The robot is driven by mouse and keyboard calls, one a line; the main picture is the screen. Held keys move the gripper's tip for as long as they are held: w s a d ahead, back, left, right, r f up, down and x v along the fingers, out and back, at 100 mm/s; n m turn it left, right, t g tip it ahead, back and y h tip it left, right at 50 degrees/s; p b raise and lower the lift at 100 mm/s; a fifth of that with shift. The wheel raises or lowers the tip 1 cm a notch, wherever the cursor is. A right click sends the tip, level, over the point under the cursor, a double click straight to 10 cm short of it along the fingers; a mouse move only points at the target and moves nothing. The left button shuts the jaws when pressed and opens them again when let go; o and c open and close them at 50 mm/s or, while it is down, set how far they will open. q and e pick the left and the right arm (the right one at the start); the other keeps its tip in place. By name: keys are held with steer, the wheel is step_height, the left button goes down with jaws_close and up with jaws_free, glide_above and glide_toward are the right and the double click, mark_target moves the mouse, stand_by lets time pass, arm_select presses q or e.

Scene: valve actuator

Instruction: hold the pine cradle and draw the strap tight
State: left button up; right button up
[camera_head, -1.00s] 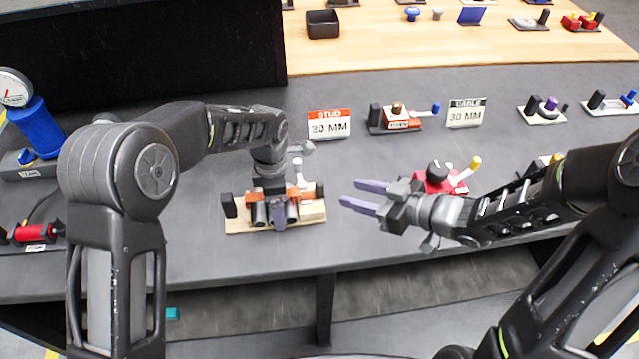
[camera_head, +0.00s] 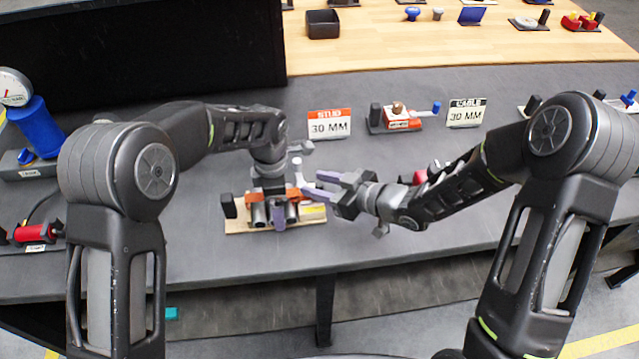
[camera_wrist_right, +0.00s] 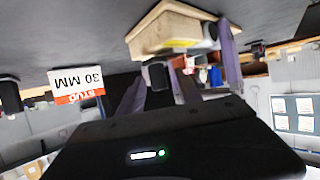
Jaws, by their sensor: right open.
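The pine cradle (camera_head: 240,227) is a pale wooden board on the grey bench, with two grey cylinders, orange pieces and a dark block at its left end. A pale wooden block with a yellow label stands at its right end, also seen close in the right wrist view (camera_wrist_right: 165,32). My left gripper (camera_head: 279,222) reaches down over the cradle's middle; its purple finger is between the cylinders, and its grip is hidden. My right gripper (camera_head: 310,183) is open and empty, its purple fingertips just above the cradle's right end. I cannot make out the strap clearly.
A STUD 30 MM sign (camera_head: 330,124) and a CABLE 30 MM sign (camera_head: 466,113) stand behind, with a red fixture (camera_head: 402,119) between them. A blue gauge stand (camera_head: 34,127) is at the left. My right forearm partly covers another red fixture (camera_head: 420,177).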

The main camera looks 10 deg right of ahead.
jaws_close()
stand_by(1.3)
